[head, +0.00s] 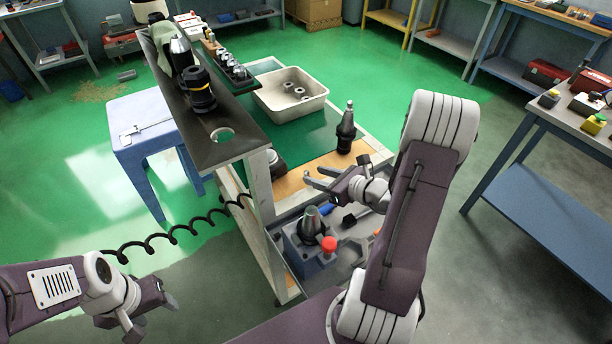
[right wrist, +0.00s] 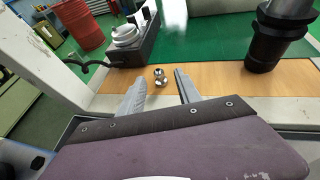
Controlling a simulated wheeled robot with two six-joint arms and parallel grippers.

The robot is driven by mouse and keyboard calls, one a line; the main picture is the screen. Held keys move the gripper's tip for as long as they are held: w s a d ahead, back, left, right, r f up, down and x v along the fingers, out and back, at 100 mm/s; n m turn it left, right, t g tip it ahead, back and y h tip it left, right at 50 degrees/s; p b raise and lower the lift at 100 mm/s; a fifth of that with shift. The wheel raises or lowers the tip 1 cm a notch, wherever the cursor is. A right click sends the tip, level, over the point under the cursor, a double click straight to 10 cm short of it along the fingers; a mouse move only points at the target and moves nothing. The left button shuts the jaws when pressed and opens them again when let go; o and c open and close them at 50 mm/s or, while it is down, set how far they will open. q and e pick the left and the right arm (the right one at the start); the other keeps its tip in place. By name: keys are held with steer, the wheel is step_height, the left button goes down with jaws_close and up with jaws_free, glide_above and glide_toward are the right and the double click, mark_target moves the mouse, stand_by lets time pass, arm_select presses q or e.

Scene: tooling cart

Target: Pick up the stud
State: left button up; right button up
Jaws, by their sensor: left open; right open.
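The stud (right wrist: 159,76) is a small shiny metal piece on the wooden strip of the cart, seen in the right wrist view. It appears between and beyond the fingertips, with no finger visibly touching it. I cannot make it out in the head view. My right gripper (head: 313,177) is open and empty over the cart's near edge; its two grey fingers also show in the right wrist view. My left gripper (head: 153,318) is open and empty at the lower left, away from the cart.
A black tool holder (head: 346,128) stands on the wooden strip, right of the stud in the wrist view. A dark fixture (right wrist: 128,42) stands to its left. A white bin (head: 262,103) with metal parts sits on the green mat. A raised dark shelf (head: 226,150) borders the left.

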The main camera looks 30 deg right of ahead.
mark_target(306, 171)
steer(key=x, duration=0.4)
steer(key=shift+w+a+r, duration=0.1)
steer(key=shift+w+a, duration=0.05)
steer(key=shift+w+f, duration=0.2)
steer(key=shift+w, duration=0.15)
steer(key=shift+s+r, duration=0.1)
steer(key=shift+s, duration=0.05)
steer(key=c, duration=0.4)
jaws_close()
steer(key=r, duration=0.3)
steer(key=r+p, duration=0.1)
steer(key=r, duration=0.1)
steer(key=shift+d, duration=0.4)
steer(key=w+d+r+p, duration=0.1)
steer(key=w+d+r, duration=0.1)
steer(key=d+r, duration=0.4)
steer(key=d, duration=0.4)
steer(key=shift+d, duration=0.35)
